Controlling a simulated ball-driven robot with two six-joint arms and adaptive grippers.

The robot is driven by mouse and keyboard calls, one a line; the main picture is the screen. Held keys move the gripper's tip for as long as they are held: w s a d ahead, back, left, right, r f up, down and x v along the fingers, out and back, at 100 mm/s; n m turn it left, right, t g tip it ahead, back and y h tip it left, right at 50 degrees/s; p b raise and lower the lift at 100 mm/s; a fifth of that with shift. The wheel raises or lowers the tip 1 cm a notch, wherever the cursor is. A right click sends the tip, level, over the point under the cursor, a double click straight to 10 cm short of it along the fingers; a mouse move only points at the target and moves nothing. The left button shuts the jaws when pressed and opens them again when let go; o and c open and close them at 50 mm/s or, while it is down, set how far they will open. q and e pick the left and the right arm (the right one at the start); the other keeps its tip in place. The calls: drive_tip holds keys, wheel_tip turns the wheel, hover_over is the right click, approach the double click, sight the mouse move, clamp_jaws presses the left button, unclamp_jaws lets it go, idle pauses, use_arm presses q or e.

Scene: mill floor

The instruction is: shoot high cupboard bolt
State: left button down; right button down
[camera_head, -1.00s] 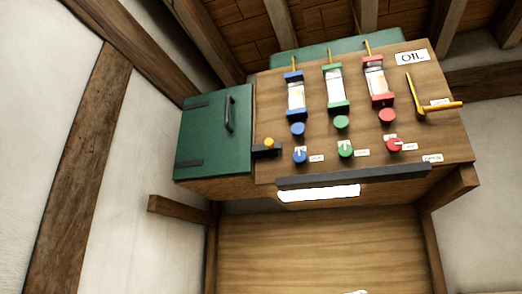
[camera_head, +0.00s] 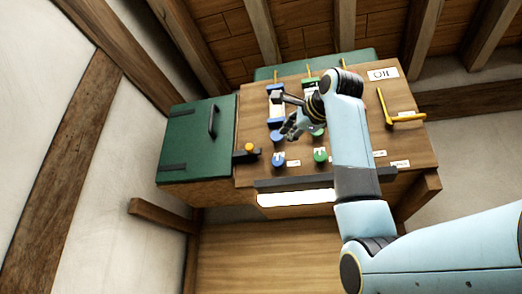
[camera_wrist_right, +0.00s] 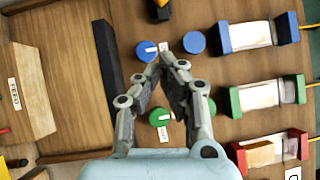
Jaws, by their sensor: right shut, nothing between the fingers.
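The green cupboard (camera_head: 180,145) hangs at the left of the wooden oil panel, its door closed, with a black upright handle (camera_head: 211,121). The bolt (camera_head: 245,153) is a black bar with an orange-yellow knob, at the seam between door and panel. Part of it shows at the top edge of the right wrist view (camera_wrist_right: 159,9). My right gripper (camera_head: 284,133) is in front of the panel, right of the bolt and apart from it. In the wrist view its fingertips (camera_wrist_right: 167,56) are together and empty, over the blue knobs. My left gripper is not in view.
The panel (camera_head: 408,137) carries blue, green and red gauges and knobs. A yellow lever (camera_head: 403,119) sticks out at its right. My right arm hides the red gauge and knobs.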

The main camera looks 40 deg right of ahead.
drive_tip(key=shift+w, duration=0.15)
drive_tip(key=p, duration=0.6)
approach(257, 153)
drive_tip(key=w+d, duration=0.2)
drive_tip(key=d, duration=0.1)
drive_tip(key=shift+w+a+r+p, duration=0.2)
drive_tip(key=shift+w+a+p, duration=0.1)
drive_tip(key=shift+w, duration=0.2)
drive_tip(key=shift+w+a+r+p, duration=0.2)
drive_tip(key=shift+w+a, duration=0.1)
drive_tip(key=shift+w, duration=0.2)
drive_tip(key=shift+w+a, duration=0.4)
drive_tip(key=shift+d, duration=0.1)
